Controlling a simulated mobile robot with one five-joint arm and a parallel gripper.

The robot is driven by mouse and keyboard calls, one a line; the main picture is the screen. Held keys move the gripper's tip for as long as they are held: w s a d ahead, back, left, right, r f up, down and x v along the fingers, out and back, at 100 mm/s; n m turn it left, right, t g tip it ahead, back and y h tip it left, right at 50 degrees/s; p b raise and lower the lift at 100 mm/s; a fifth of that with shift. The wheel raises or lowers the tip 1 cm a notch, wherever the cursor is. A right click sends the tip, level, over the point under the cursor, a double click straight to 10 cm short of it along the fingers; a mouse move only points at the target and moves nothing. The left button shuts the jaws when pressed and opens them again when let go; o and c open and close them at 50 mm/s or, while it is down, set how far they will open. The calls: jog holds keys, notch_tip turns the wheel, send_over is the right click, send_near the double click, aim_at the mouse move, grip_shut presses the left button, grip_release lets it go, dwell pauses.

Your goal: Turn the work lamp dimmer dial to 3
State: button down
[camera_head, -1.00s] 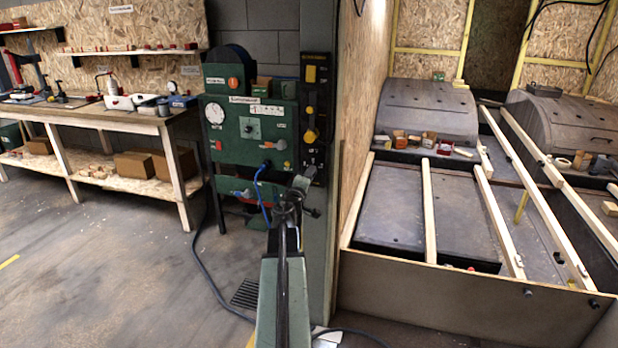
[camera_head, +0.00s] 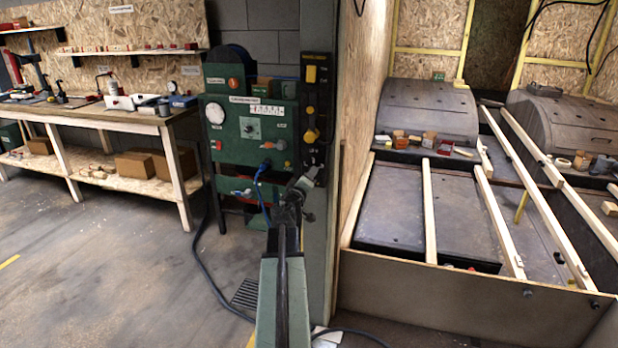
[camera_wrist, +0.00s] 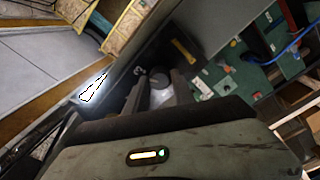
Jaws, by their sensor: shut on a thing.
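The black upright panel (camera_head: 318,100) stands at the right edge of the green machine and bears yellow handles. My gripper (camera_head: 303,188) is at the low end of this panel and covers that part of it. In the wrist view my gripper (camera_wrist: 159,92) has its two dark fingers on either side of a round grey dial (camera_wrist: 161,79), shut on it. In the head view the dial is hidden behind my gripper.
The green machine panel (camera_head: 235,145) with a gauge, a square dial plate and red handles is just left. A blue cable (camera_head: 262,190) hangs from it. A grey post (camera_head: 318,260) and a wooden wall are close on the right.

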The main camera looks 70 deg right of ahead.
jog(key=c, duration=1.1)
grip_release()
jog(key=shift+o, duration=0.2)
jog(key=a, duration=0.7)
jog(key=shift+s+a, duration=0.2)
jog(key=shift+a, duration=0.2)
